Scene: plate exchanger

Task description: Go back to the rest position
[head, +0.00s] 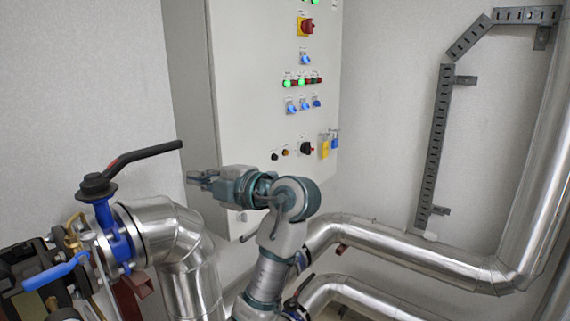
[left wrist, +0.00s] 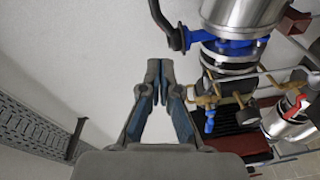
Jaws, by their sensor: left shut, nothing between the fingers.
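My left gripper (head: 197,178) is in front of the lower part of the grey control cabinet (head: 235,90), its fingers pointing left in the head view. In the left wrist view the fingers (left wrist: 160,68) are together at the tips with nothing between them. The gripper is apart from the black-handled valve (head: 97,185), which stands to its left. My right gripper is in neither view.
The cabinet front carries green lamps, switches and a yellow padlock (head: 324,149). Shiny insulated pipes (head: 420,255) run along the bottom and right. A blue lever (head: 57,271) is at lower left. A slotted metal rail (head: 436,140) is on the wall.

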